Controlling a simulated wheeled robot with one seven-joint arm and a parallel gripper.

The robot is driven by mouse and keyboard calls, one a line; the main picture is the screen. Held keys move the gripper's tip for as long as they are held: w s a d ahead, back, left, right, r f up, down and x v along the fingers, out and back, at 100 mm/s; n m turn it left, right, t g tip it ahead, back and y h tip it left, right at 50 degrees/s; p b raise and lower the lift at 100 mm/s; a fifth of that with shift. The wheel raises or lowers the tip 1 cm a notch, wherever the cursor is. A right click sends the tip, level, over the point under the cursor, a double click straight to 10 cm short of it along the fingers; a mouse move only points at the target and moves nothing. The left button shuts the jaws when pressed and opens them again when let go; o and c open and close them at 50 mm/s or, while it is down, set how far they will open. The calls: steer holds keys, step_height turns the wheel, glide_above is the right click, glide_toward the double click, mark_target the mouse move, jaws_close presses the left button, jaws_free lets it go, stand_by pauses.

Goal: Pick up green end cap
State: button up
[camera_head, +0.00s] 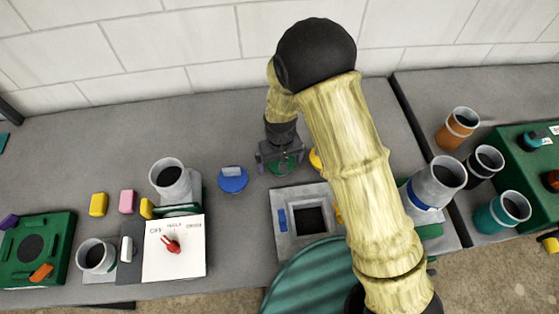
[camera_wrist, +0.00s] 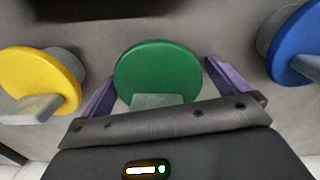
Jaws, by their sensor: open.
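The green end cap (camera_wrist: 158,72) is a round green disc with a grey tab, lying on the grey bench. In the wrist view it sits between the two purple fingers of my gripper (camera_wrist: 160,88), which are spread apart on either side of it. In the head view my gripper (camera_head: 280,160) is low over the bench, and the green end cap (camera_head: 283,165) shows partly beneath it. I cannot tell whether the fingers touch the cap.
A blue end cap (camera_head: 232,179) lies to the left and a yellow one (camera_head: 315,159) to the right, partly behind my arm. A grey square-holed fixture (camera_head: 290,237) stands in front. A white switch panel (camera_head: 175,248) and grey cylinders (camera_head: 168,178) stand at left. Bench behind the caps is clear.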

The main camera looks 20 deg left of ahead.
stand_by(0.3)
steer(key=c, duration=1)
steer(key=shift+r, duration=0.1)
step_height(320, 180, up, 10)
steer(key=shift+f+b, duration=0.1)
steer(key=shift+b, duration=0.85)
